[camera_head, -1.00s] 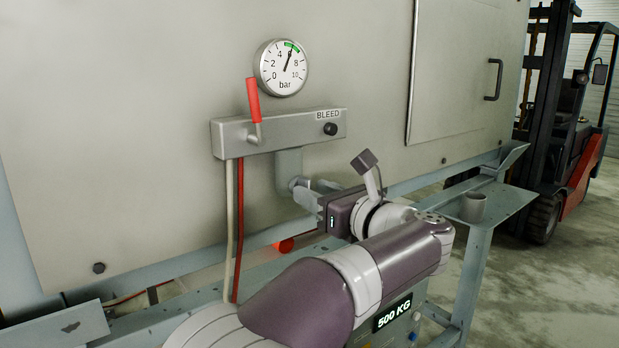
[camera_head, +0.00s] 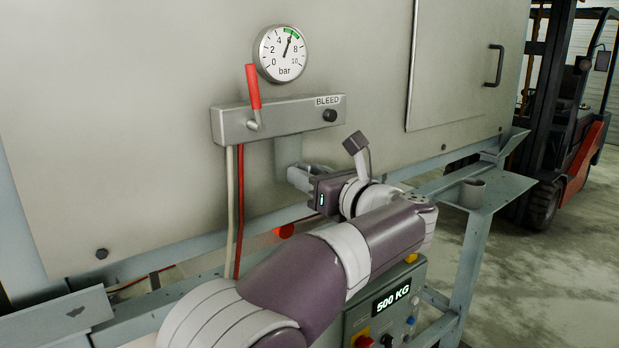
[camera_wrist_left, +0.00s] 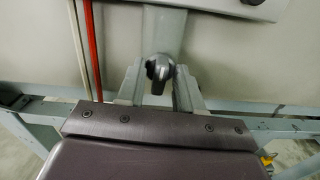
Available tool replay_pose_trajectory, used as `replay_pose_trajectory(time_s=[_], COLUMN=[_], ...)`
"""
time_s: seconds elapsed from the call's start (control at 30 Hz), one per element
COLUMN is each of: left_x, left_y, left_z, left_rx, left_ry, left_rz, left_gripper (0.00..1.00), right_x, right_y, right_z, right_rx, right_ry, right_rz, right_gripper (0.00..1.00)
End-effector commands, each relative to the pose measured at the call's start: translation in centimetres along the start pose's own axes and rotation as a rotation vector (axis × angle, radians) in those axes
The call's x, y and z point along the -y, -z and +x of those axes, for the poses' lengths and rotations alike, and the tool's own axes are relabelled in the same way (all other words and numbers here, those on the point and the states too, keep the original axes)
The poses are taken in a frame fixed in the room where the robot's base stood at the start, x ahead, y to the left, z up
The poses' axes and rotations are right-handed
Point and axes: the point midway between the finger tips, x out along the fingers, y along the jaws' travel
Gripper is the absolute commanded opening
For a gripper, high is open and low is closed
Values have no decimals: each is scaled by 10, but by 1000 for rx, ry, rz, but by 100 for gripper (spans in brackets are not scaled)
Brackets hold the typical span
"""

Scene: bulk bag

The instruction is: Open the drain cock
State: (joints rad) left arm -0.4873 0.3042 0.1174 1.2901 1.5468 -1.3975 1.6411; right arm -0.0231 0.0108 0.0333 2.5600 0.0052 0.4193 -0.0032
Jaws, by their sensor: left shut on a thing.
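In the head view the left gripper (camera_head: 303,176) reaches the bottom of the same pipe (camera_head: 288,152). There its fingers and wrist mostly hide the cock, and the handle's exact angle is unclear. My right gripper is not in view.
Above the pipe is the BLEED block (camera_head: 280,119) with a red lever (camera_head: 253,88) and a black knob (camera_head: 330,115). The pressure gauge (camera_head: 282,53) reads about 6 bar. Pale and red hoses (camera_head: 240,210) hang left of the pipe. A 500 KG display (camera_head: 391,298) is below my arm.

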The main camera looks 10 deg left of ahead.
Motion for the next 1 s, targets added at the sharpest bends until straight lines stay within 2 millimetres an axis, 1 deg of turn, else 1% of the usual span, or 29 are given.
replay_pose_trajectory(time_s=[0.2,0.47,0.77,1.0], left_x=[1,1,3,3], left_y=[1,0,-1,-2], left_z=[0,0,0,0], left_rx=[2,2,3,4], left_ry=[1,1,1,1], left_rz=[150,395,681,911], left_gripper=[5,5,5,5], right_x=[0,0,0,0], right_y=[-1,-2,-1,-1], right_z=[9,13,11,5], right_rx=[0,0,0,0], right_ry=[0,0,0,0], right_rz=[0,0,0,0], right_gripper=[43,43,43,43])
